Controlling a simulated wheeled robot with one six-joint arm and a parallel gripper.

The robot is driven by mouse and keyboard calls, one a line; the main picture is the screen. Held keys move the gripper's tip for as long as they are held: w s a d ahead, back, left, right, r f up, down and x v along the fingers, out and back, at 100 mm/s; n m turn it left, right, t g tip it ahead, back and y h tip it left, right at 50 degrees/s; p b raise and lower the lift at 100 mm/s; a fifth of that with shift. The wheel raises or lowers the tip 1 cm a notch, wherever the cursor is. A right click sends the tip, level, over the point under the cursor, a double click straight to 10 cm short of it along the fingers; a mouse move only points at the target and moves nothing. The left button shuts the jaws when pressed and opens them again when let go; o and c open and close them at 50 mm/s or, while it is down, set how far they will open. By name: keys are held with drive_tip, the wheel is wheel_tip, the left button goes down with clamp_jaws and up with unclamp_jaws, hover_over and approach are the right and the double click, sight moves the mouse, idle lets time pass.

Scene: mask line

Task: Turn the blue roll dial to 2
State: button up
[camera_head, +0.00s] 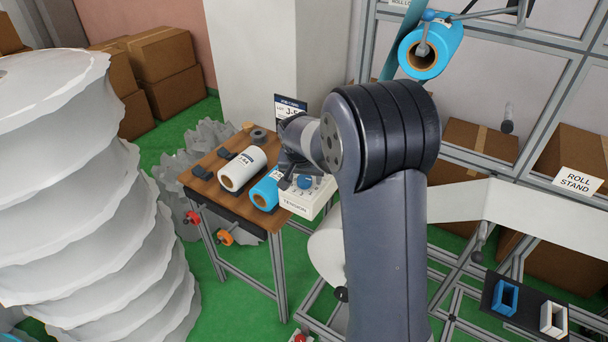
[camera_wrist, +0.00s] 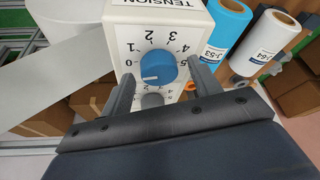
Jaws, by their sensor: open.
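The blue roll dial (camera_wrist: 158,67) is on the face of the white TENSION box, with numbers from 0 to 5 around it. A pale mark shows on its lower left edge, on the side of the 0; its exact reading is hard to tell. The dial also shows in the head view (camera_head: 304,181). My gripper (camera_wrist: 160,71) is open, with one finger on each side of the blue dial; I cannot tell whether they touch it. In the head view my gripper (camera_head: 287,172) is over the box, partly hidden by my arm.
A second, grey dial (camera_wrist: 152,100) sits beside the blue one on the TENSION box (camera_head: 296,203). A blue roll (camera_head: 265,190) and a white roll (camera_head: 242,168) lie beside the box on the wooden table (camera_head: 203,185). A metal roll stand fills the right side.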

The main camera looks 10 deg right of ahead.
drive_tip(key=shift+c, duration=0.6)
drive_tip(key=c, duration=0.9)
drive_tip(key=shift+o, duration=0.2)
drive_tip(key=shift+f+m+b, duration=0.1)
drive_tip(key=shift+m+b, duration=0.3)
drive_tip(key=m+h+b, duration=0.1)
drive_tip(key=m+b, duration=0.1)
drive_tip(key=shift+w+a+m, duration=0.1)
drive_tip(key=shift+m, duration=0.2)
drive_tip(key=m+g+h+b, duration=0.1)
drive_tip(key=m+b, duration=0.1)
drive_tip(key=m, duration=0.1)
drive_tip(key=shift+w+m+g, duration=0.1)
drive_tip(key=shift+m+g, duration=0.2)
drive_tip(key=m, duration=0.2)
drive_tip(key=m+g, duration=0.1)
drive_tip(key=m, duration=0.1)
drive_tip(key=shift+w+a+m+g+h, duration=0.1)
drive_tip(key=shift+m+g+h, duration=0.2)
drive_tip(key=shift+h, duration=0.1)
drive_tip(key=m+g, duration=0.1)
drive_tip(key=m, duration=0.3)
drive_tip(key=shift+w+g+p, duration=0.1)
drive_tip(key=shift+g+p, duration=0.2)
drive_tip(key=shift+p, duration=0.1)
drive_tip(key=shift+m, duration=0.3)
